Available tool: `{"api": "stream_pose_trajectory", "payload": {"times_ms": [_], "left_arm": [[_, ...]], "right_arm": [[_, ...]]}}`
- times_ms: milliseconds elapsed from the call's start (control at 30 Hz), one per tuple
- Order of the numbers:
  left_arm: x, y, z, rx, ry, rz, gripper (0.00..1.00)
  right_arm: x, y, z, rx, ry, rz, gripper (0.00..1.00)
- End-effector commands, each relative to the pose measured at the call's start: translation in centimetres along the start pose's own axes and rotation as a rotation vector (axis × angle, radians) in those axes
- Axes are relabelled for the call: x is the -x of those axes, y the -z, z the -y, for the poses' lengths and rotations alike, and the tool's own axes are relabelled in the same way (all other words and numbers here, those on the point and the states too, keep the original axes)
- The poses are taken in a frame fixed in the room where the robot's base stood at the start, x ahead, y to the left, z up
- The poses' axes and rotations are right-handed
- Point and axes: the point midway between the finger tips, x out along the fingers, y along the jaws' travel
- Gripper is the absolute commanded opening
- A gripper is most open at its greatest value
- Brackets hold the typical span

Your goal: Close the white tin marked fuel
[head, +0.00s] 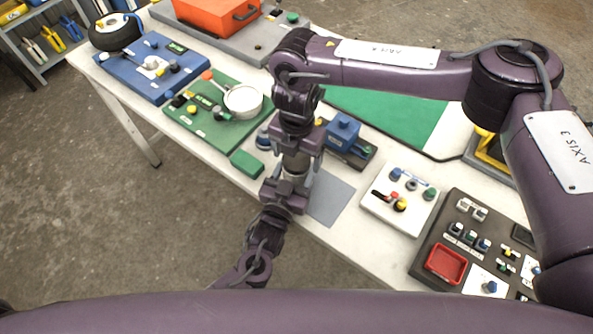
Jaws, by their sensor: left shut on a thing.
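A small pale cylinder (296,167), which looks like the white tin, stands upright between my two grippers near the table's front edge. Its marking cannot be read, and the grippers hide much of it. My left gripper (290,183) reaches up from below and is shut on the tin's lower part. My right gripper (298,148) comes down from above, right over the tin's top. Its fingers cover the top, so I cannot tell whether a lid is there or whether this gripper is open or shut.
A grey mat (334,199) lies right of the tin, with a white switch panel (384,214) beyond it. A green block (247,164) sits close on the left. A blue device (343,128) stands behind. A dark panel with a red tray (446,264) is at right.

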Motion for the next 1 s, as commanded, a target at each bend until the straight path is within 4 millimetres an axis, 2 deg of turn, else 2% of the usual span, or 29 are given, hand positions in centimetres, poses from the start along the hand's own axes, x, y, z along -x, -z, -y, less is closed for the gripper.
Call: {"api": "stream_pose_trajectory", "payload": {"times_ms": [267,633,867,1000], "left_arm": [[0.0,-0.1,0.0,-0.002,0.000,0.002,0.00],[0.0,-0.1,0.0,-0.002,0.000,0.002,0.00],[0.0,-0.1,0.0,-0.002,0.000,0.002,0.00],[0.0,-0.1,0.0,-0.002,0.000,0.002,0.00]], "right_arm": [[0.2,0.0,0.0,0.002,-0.001,0.000,0.81],[4.3,0.0,-0.1,0.003,-0.002,0.000,0.81],[4.5,0.0,0.0,0.003,0.000,0.000,0.81],[4.7,0.1,-0.2,0.029,-0.003,0.002,0.77]]}}
